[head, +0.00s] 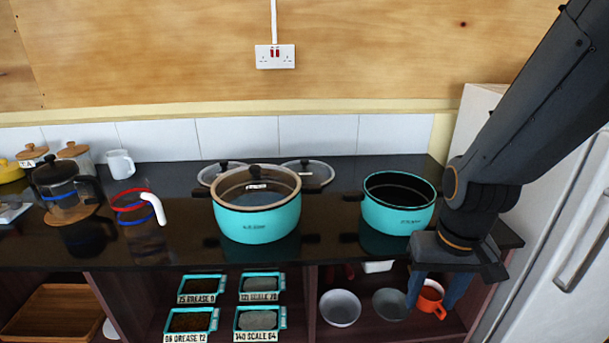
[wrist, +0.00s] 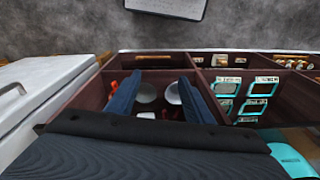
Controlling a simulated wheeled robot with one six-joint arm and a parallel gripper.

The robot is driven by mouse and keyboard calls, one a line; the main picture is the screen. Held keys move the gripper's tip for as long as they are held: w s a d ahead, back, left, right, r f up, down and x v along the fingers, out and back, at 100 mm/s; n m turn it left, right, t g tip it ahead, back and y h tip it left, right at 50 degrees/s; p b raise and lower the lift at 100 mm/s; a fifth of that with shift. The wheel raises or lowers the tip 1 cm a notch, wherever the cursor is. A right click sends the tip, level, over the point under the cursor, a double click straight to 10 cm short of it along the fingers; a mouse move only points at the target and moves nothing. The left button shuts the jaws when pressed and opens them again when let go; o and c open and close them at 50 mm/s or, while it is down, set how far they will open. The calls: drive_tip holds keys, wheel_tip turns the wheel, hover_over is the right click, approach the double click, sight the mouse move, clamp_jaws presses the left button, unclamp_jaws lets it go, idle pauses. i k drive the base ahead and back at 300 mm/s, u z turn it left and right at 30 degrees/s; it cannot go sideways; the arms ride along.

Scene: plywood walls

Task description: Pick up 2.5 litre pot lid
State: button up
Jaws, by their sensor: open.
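Several glass lids with dark knobs show in the head view. One lid (head: 257,184) with a tan rim sits on the larger teal pot (head: 256,222). A second lid (head: 209,176) lies on the black counter behind that pot to the left, and a third lid (head: 316,172) lies behind it to the right; the pot partly hides both. I cannot read which lid is the 2.5 litre one. The smaller teal pot (head: 398,205) is uncovered. My gripper (head: 434,290) is open and empty, pointing down at the counter's front right, away from all the lids; its blue fingers also show in the wrist view (wrist: 158,92).
Open shelves under the black counter (head: 190,232) hold bowls (head: 340,307), an orange mug (head: 431,300) and several labelled teal trays (head: 257,318). A French press (head: 62,186), a kettle-like jug with a white handle (head: 138,205) and a white mug (head: 121,164) stand left. A white fridge (head: 560,240) stands right.

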sight(207, 177)
drive_tip(key=u, duration=0.2)
drive_tip(key=k, duration=0.45)
drive_tip(key=u, duration=1.25)
drive_tip(key=i, duration=1.25)
drive_tip(key=z, duration=1.45)
drive_tip(key=k, duration=0.85)
drive_tip(key=u, duration=0.5)
drive_tip(key=i, duration=0.2)
drive_tip(key=z, duration=0.15)
